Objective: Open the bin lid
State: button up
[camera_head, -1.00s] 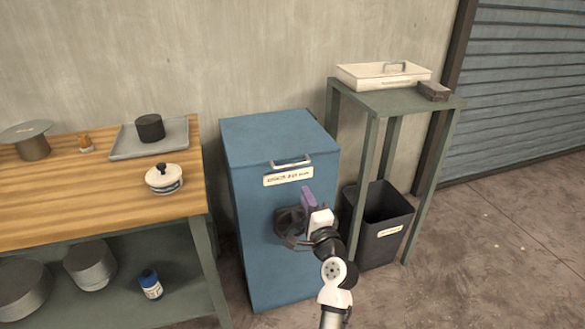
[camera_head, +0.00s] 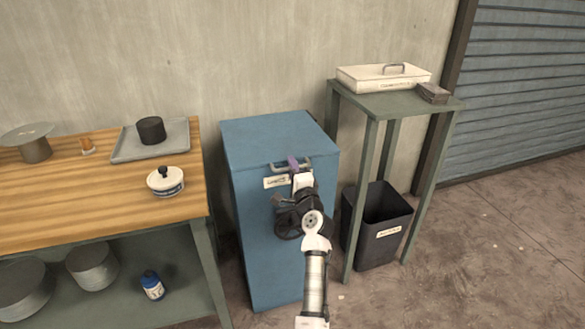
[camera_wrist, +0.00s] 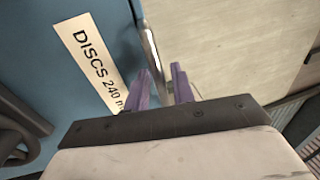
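The blue bin (camera_head: 262,235) stands against the wall between the workbench and a tall stand. Its lid (camera_head: 275,138) is flat and closed. A metal bar handle (camera_head: 306,163) sits at the top front edge, above a white label (camera_head: 274,183); in the wrist view the label (camera_wrist: 92,62) reads "DISCS 240" and the handle (camera_wrist: 151,55) runs beside it. My gripper (camera_head: 294,162) is at the handle. In the wrist view its purple fingers (camera_wrist: 161,72) are apart, with the handle's bar seen between or just beyond their tips. Whether they touch it I cannot tell.
A wooden-topped workbench (camera_head: 90,217) on the left carries a tray (camera_head: 175,142) and a lidded white pot (camera_head: 164,182). A green stand (camera_head: 368,105) on the right holds a pale box (camera_head: 360,80). A black waste bin (camera_head: 384,245) stands beneath it.

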grip_shut()
jog(key=shift+r, duration=0.1)
